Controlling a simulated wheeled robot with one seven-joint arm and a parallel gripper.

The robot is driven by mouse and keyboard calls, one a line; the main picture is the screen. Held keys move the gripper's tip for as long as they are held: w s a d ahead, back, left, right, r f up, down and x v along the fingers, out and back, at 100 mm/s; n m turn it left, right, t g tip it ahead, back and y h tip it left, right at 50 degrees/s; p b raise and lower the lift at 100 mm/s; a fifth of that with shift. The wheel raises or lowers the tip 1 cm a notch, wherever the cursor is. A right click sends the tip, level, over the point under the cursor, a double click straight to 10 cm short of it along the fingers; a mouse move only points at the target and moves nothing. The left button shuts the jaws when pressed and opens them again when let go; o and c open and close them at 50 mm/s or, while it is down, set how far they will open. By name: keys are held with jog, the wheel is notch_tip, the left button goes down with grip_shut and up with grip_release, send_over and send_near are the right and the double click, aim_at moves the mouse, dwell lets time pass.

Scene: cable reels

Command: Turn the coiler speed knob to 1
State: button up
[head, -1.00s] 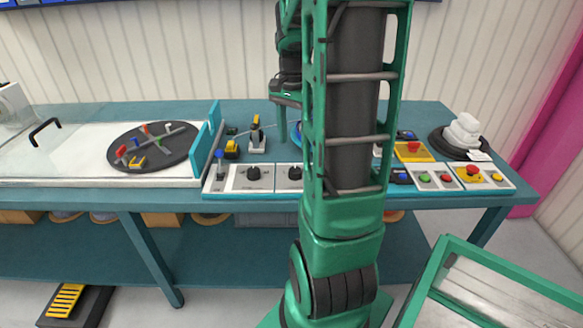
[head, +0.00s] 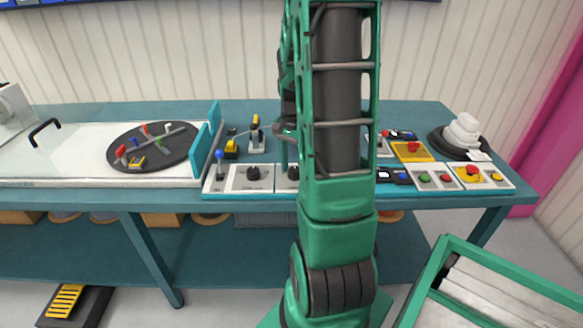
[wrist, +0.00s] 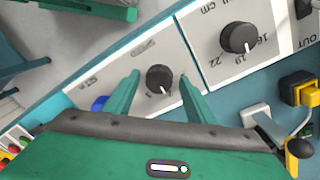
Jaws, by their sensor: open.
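The dark round knob (wrist: 160,78) between my fingers sits on a white panel (wrist: 190,55). It has a white pointer line toward the bottom of the wrist view; its scale and label are too small to read. In the head view this knob (head: 293,173) is the right one of two visible knobs, partly beside my arm. My gripper (wrist: 160,88) is open, with one finger on each side of the knob. I cannot tell whether the fingers touch it. In the head view my gripper is mostly hidden by my arm.
A larger knob (wrist: 238,38) with a cm scale of 16, 19 and 22 is close by. In the head view, a blue-tipped lever (head: 220,156) and a red-button panel (head: 475,174) stand on the bench.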

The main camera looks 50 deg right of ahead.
jog(key=c, duration=1)
jog(key=shift+c, duration=0.2)
jog(key=shift+n, duration=0.3)
jog(key=n, duration=0.5)
jog(key=shift+w+r, duration=0.1)
jog(key=shift+w, duration=0.05)
jog(key=n, duration=0.6)
jog(key=shift+a, duration=0.1)
jog(key=shift+n, duration=0.3)
